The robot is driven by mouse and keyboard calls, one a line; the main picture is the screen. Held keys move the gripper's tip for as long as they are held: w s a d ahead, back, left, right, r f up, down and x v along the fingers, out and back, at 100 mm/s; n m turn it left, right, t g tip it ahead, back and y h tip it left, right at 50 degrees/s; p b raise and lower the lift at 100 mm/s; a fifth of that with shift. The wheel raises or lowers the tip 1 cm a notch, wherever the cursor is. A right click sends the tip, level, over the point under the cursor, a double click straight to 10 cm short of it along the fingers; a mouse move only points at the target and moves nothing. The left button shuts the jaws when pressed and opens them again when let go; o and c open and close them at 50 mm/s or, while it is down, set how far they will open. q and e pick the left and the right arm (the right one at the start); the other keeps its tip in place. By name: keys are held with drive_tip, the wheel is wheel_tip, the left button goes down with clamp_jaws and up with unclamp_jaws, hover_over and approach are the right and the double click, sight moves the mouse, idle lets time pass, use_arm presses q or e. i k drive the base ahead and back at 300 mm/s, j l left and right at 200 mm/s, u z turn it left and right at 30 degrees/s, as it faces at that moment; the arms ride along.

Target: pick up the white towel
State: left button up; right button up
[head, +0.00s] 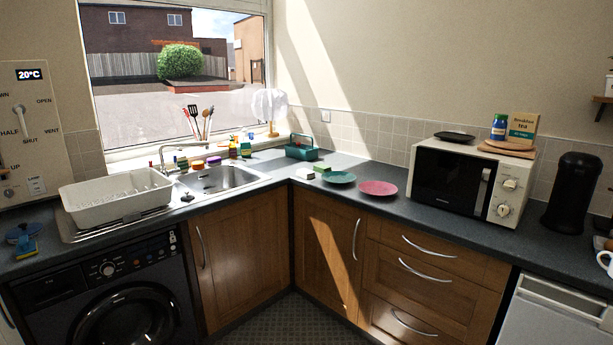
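I cannot make out a white towel for certain. A small pale, flat item (304,173) lies on the dark worktop (345,163) at the corner, in front of the green caddy; it is too small to tell whether it is cloth. Neither of my grippers is in view.
A white dish rack (117,196) stands left of the metal sink (222,178). A green caddy (301,152), a green plate (339,177) and a red plate (377,188) are near the corner. A microwave (451,181) and black bin (571,194) stand right. The floor (283,322) is clear.

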sight(305, 174)
drive_tip(key=i+u, duration=0.15)
drive_tip(key=i, duration=0.5)
drive_tip(key=i+u, duration=0.15)
drive_tip(key=i, duration=0.5)
drive_tip(key=i+l+u, duration=0.15)
drive_tip(key=i, duration=0.45)
drive_tip(key=i+l+u, duration=0.15)
drive_tip(key=i, duration=0.5)
